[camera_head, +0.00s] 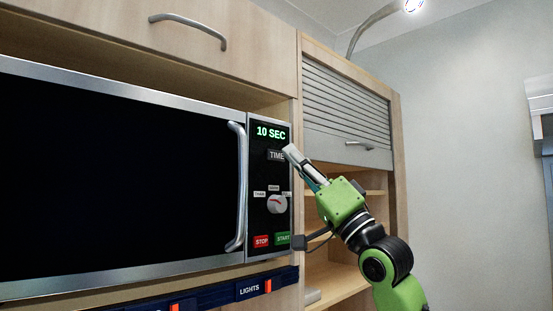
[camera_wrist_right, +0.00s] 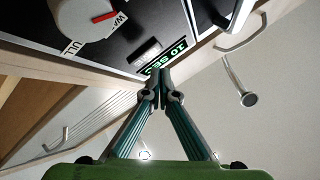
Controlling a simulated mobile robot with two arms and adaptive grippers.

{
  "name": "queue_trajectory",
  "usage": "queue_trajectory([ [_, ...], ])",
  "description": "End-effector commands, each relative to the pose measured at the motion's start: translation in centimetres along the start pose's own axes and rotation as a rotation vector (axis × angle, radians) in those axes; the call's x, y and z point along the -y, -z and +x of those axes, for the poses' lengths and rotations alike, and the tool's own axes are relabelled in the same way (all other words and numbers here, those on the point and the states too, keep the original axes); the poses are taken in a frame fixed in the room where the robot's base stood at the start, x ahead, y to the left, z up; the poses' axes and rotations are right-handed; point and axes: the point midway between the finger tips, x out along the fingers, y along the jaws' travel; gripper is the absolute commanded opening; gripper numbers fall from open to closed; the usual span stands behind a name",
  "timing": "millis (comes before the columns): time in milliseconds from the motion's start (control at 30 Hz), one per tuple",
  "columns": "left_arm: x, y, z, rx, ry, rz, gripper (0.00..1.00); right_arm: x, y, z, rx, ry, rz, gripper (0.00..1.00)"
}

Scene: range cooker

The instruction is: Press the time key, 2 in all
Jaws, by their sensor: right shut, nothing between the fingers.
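The time key (camera_head: 275,155) is a small dark grey key marked TIME on the microwave's black control panel, just under the display (camera_head: 270,133). The display reads 10 SEC in green. My right gripper (camera_head: 288,150) is shut and empty, its tips at the right edge of the time key. I cannot tell whether they touch it. In the right wrist view the shut fingertips (camera_wrist_right: 161,74) point at the panel, close to the display (camera_wrist_right: 168,56) and the time key (camera_wrist_right: 145,50). My left gripper is not in view.
Below the time key are a round dial (camera_head: 277,204), a red STOP key (camera_head: 261,241) and a green START key (camera_head: 283,238). The microwave door handle (camera_head: 237,186) stands out left of the panel. Open shelves (camera_head: 335,285) and a roller shutter (camera_head: 345,105) are to the right.

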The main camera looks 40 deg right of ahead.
Motion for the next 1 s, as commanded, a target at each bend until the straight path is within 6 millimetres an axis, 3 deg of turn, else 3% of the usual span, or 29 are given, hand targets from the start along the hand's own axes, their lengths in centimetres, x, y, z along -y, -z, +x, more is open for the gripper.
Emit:
queue_trajectory([
  [400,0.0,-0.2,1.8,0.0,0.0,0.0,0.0,1.9,1.9,-2.8,-0.001,0.001,-0.001,0.0],
  [1000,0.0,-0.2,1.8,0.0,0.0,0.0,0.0,2.0,2.0,-2.8,0.0,0.0,0.0,0.0],
])
